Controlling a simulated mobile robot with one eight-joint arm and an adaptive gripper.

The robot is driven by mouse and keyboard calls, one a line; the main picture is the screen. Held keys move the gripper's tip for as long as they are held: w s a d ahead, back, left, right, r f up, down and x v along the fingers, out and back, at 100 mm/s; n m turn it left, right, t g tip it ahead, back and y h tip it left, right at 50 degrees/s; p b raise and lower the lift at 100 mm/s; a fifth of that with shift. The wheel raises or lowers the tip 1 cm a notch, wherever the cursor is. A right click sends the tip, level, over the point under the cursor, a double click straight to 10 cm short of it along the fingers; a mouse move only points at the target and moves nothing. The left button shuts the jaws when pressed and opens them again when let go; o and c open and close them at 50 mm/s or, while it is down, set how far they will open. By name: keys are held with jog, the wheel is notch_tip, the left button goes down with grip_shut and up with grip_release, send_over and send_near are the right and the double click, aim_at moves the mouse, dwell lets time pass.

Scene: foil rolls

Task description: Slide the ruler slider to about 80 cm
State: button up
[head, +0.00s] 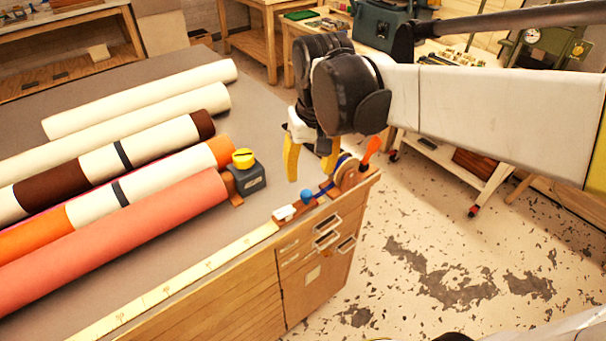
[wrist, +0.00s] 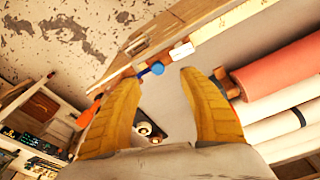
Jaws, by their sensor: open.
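The pale yellow ruler (head: 180,287) runs along the table's front edge in the head view; its strip also shows in the wrist view (wrist: 232,19). The slider appears to be the small brown piece with a blue ball knob (head: 307,195) near the ruler's right end, beside a white block (head: 284,212). In the wrist view the blue knob (wrist: 157,68) lies between the fingertips in the picture. My gripper (head: 311,163), with two yellow fingers, is open and empty above the table's right corner. It appears apart from the knob. The ruler's numbers are too small to read.
A dark box with a yellow top (head: 248,177) stands left of the knob. A wooden wheel (head: 347,174) and an orange handle (head: 370,148) are at the table's right end. Several rolls, including a red one (head: 120,228), cover the left of the table (head: 262,115).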

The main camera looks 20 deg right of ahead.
aim_at(306, 193)
jog(key=shift+g, duration=0.9)
jog(key=w+f+b, duration=0.1)
jog(key=f, duration=0.3)
jog(key=w+f+b, duration=0.1)
jog(key=f+b, duration=0.1)
jog(key=f, duration=0.2)
jog(key=w+d+f+b, duration=0.1)
jog(key=w+f, duration=0.1)
jog(key=f, duration=0.2)
jog(key=shift+f, duration=0.25)
grip_shut()
